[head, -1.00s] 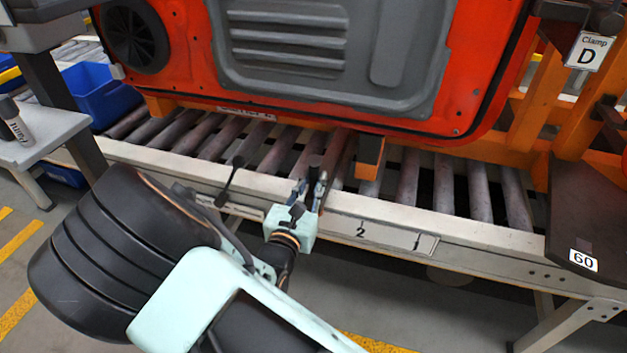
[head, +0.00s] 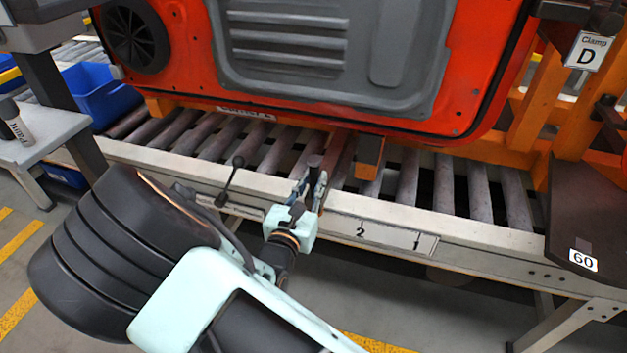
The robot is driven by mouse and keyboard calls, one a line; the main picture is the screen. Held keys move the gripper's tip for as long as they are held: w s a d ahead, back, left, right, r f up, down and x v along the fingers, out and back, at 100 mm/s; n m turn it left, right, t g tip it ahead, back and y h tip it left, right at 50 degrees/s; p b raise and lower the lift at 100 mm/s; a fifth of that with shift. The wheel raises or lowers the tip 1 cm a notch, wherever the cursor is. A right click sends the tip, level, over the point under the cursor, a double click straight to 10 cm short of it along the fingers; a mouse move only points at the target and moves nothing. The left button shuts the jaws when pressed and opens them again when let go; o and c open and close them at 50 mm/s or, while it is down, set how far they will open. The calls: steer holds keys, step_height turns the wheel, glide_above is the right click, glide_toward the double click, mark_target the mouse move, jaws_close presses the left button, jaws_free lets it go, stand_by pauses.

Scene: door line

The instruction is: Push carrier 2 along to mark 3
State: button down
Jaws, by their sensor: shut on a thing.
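The carrier has an orange base (head: 369,156) on the roller line and bears a red door panel (head: 482,75) with a grey inner cover. A small white label (head: 244,111) sits at its lower edge; its text is too small to read surely. The rail's scale plate (head: 390,236) shows marks 2 and 1, right of my gripper. Mark 3 is not visible. My gripper (head: 316,184) is at the rail's front edge, shut on a dark upright post (head: 314,160) with a round top. Its link to the carrier cannot be made out.
A black lever with a knob (head: 238,162) stands at the rail, left of my gripper. Bare rollers (head: 480,190) lie right of the orange base. A dark shelf marked 60 (head: 590,215), a Clamp D sign (head: 588,52) and a blue bin (head: 100,95) flank the line.

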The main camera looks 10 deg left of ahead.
steer(key=shift+a+r, duration=0.15)
steer(key=shift+a, duration=0.85)
steer(key=shift+w+a, duration=0.1)
steer(key=shift+a, duration=0.55)
steer(key=shift+c, duration=1.8)
jaws_free()
steer(key=shift+d, duration=0.35)
steer(key=s+p, duration=0.3)
steer(key=s, duration=0.8)
steer(key=shift+a+r+p, duration=0.35)
steer(key=shift+a+p, duration=0.05)
steer(key=shift+a, duration=0.05)
steer(key=shift+d, duration=0.1)
